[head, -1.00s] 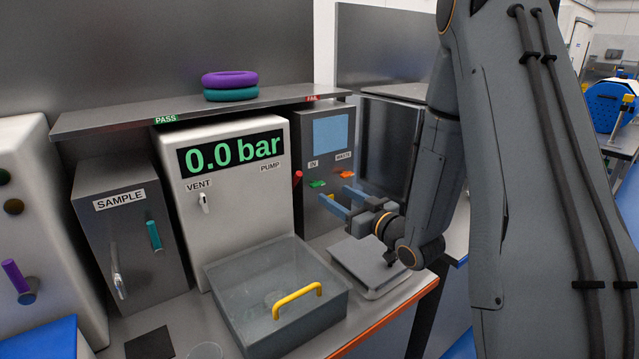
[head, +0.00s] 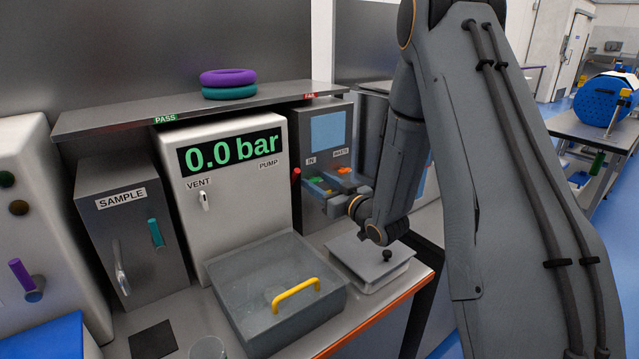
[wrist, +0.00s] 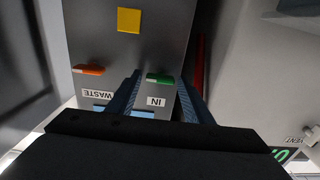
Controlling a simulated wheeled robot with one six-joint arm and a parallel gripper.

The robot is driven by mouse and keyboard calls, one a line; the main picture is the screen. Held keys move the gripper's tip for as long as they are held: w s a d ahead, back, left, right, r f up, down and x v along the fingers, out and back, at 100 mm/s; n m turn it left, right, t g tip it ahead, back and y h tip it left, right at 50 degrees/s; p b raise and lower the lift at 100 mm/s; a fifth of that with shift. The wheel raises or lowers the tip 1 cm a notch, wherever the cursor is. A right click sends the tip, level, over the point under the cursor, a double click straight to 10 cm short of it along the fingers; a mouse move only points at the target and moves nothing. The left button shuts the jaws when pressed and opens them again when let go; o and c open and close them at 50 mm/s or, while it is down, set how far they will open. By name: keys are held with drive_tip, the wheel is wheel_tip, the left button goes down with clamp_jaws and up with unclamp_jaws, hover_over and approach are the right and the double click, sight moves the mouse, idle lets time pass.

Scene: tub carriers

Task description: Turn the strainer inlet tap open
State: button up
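The strainer unit is a dark grey box (head: 330,128) with a light blue screen, at the back right of the bench. Its inlet tap, a small green handle (head: 314,180) under the IN label, lies sideways; it also shows in the wrist view (wrist: 160,79), which is upside down. My gripper (head: 322,187) is at the front of this box. In the wrist view its two blue-grey fingers (wrist: 158,88) are open and apart, with the green handle between their tips. I cannot tell whether either finger touches it.
The orange WASTE tap (wrist: 89,70) is close beside one finger. A red PUMP lever (head: 296,175) is on the other side. A clear tub with a yellow handle (head: 297,295) and a grey plate with a black knob (head: 370,262) stand in front.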

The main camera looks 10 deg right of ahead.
drive_tip(key=c, duration=0.7)
drive_tip(key=shift+c, duration=0.2)
drive_tip(key=shift+n, duration=0.3)
drive_tip(key=n+b, duration=0.3)
drive_tip(key=shift+f, duration=0.15)
drive_tip(key=n+b, duration=0.3)
drive_tip(key=n, duration=0.1)
drive_tip(key=shift+a, duration=0.1)
drive_tip(key=n+b, duration=0.5)
drive_tip(key=shift+f, duration=0.15)
drive_tip(key=n+b, duration=0.5)
drive_tip(key=shift+s+b, duration=0.1)
drive_tip(key=shift+b, duration=0.25)
drive_tip(key=shift+a+n, duration=0.1)
drive_tip(key=shift+n, duration=0.2)
drive_tip(key=o, duration=1)
